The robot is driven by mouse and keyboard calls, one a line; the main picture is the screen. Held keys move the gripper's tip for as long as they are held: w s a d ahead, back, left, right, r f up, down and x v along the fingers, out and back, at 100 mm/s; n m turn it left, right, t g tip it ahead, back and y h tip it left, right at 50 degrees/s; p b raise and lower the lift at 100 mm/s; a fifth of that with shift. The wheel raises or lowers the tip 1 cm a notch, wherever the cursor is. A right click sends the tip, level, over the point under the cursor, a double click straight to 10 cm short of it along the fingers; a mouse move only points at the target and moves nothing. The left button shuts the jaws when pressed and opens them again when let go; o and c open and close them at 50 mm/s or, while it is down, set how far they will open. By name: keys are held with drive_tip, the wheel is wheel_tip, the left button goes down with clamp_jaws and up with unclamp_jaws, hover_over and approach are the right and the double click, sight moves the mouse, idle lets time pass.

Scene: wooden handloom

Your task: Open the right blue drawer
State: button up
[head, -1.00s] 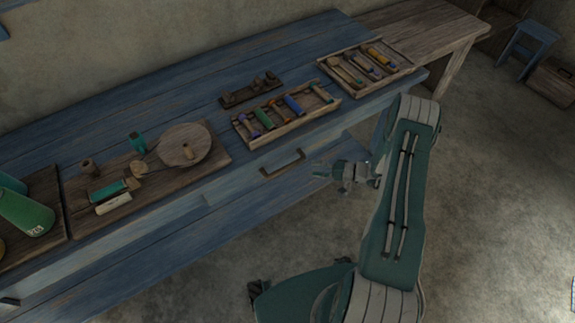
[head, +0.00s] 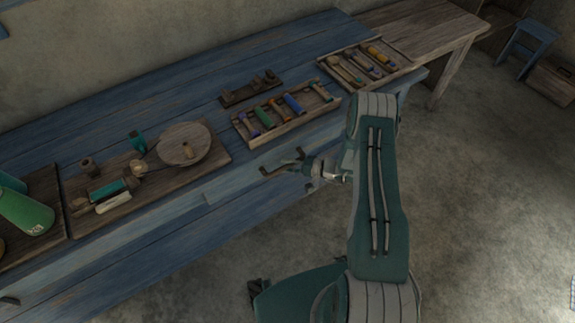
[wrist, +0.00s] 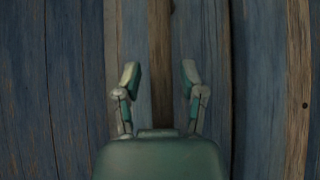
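The blue drawer (head: 235,187) is in the front of the blue wooden table, with its brown handle (head: 267,173) partly hidden by my gripper in the head view. My gripper (head: 284,163) is at the handle, pointing toward the drawer front. In the wrist view a brown wooden bar (wrist: 159,40), which looks like the handle, runs upright between the two fingers (wrist: 160,75). The fingers are open, one on each side of the bar, and I see no contact. The drawer front looks flush with the table.
The blue tabletop (head: 190,92) holds a tray of coloured spools (head: 283,128), a tray of tools (head: 398,72), and a board with a round wooden disc (head: 178,139). A green bottle (head: 25,212) is at the left. Another dark handle (head: 9,301) shows at lower left.

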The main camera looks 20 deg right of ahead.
clamp_jaws()
